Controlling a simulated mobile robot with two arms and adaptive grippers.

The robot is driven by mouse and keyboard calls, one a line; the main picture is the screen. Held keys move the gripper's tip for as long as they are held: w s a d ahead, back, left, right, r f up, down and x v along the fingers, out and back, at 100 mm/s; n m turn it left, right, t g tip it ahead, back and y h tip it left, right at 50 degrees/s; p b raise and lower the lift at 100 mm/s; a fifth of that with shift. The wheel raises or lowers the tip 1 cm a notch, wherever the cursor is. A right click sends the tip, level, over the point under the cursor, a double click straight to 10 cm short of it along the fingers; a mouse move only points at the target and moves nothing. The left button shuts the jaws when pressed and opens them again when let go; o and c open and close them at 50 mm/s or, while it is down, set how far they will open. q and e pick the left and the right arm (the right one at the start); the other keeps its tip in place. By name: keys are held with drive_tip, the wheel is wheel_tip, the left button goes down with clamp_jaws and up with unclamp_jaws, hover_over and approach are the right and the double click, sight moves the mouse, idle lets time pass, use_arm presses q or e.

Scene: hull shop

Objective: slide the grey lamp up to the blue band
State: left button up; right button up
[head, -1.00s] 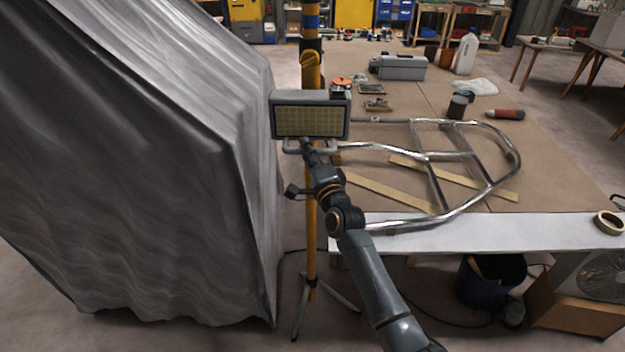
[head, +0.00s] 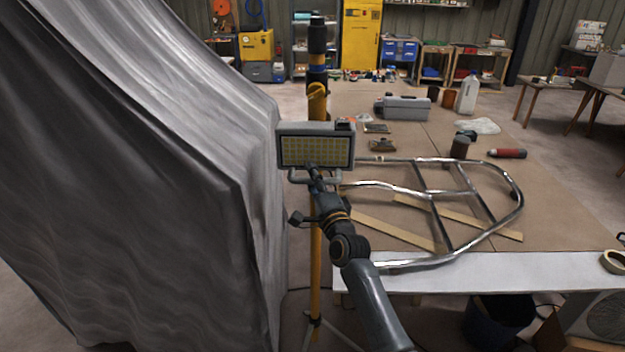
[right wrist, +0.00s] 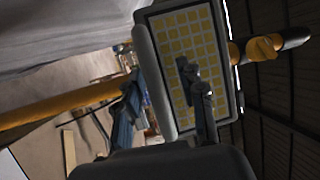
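The grey lamp (head: 317,150), a box-shaped floodlight with a yellow-celled face, is on a yellow and black stand pole. The blue band (head: 318,57) circles the pole well above the lamp. My right gripper (head: 312,178) is at the tube handle below the lamp face. In the right wrist view my gripper's fingers (right wrist: 163,98) look parted, one across the lamp face (right wrist: 185,60) and one by its lower edge. Whether they touch the handle is hidden. My left gripper is not in view.
A grey draped sheet (head: 150,190) fills the left, close to the pole. The workbench (head: 470,272) at right carries a chrome tube frame (head: 400,262), a grey toolbox (head: 402,108) and a white jug (head: 467,95). A yellow knob (head: 318,91) sits on the pole above the lamp.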

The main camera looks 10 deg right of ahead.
drive_tip(key=shift+f, duration=0.15)
drive_tip(key=shift+s+f, duration=0.15)
drive_tip(key=shift+s, duration=0.2)
drive_tip(key=v, duration=1.1)
drive_tip(key=shift+s, duration=0.15)
